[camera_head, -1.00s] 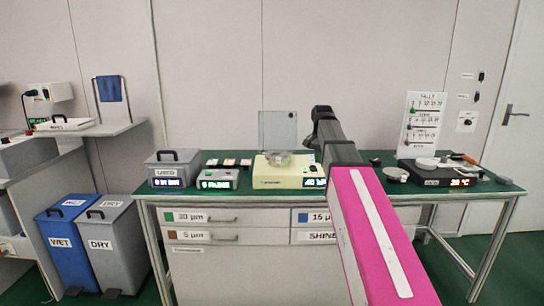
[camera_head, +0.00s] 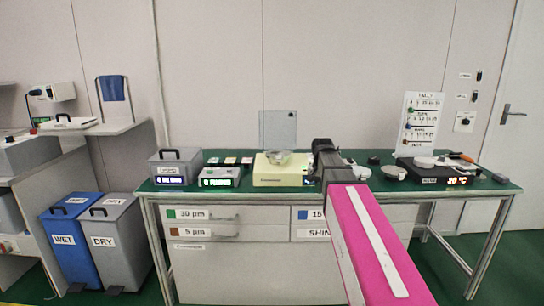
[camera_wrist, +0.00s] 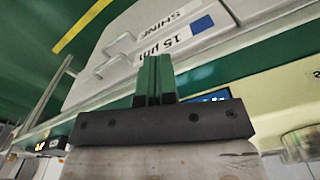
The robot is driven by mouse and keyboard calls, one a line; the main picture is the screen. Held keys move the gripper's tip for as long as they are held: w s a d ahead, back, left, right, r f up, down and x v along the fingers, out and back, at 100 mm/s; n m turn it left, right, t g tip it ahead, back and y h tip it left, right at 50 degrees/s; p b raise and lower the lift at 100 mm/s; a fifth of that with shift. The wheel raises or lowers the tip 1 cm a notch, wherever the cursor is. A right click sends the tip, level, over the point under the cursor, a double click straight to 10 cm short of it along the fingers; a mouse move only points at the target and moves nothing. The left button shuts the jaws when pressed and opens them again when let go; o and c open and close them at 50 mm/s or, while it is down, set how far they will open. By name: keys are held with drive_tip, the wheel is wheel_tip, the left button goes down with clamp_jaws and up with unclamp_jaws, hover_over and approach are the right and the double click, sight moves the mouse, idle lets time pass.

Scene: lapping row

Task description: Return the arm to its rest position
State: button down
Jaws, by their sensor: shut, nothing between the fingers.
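My arm reaches from the bottom right of the head view, its pink link rising toward the green-topped bench (camera_head: 450,192). The dark end of my arm hangs over the bench's front edge, right of the cream machine (camera_head: 268,180). My gripper (camera_wrist: 157,60) shows in the wrist view as two green fingers pressed together, with nothing between them. It points toward the drawer fronts marked "15 µm" and "SHINE", which appear upside down there. The fingers are not clear in the head view.
Grey boxes with displays (camera_head: 220,177) stand left of the cream machine. A black device with a display (camera_head: 432,172) and a tally board (camera_head: 421,124) are at the right. Blue (camera_head: 68,240) and grey (camera_head: 116,240) bins stand on the floor at left.

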drive_tip(key=s+f+n, duration=0.2)
drive_tip(key=s+f, duration=0.7)
drive_tip(key=f, duration=0.3)
drive_tip(key=s+f+n, duration=0.2)
drive_tip(key=s+f, duration=0.6)
drive_tip(key=f, duration=0.4)
drive_tip(key=shift+s+f, duration=0.2)
drive_tip(key=shift+s, duration=0.2)
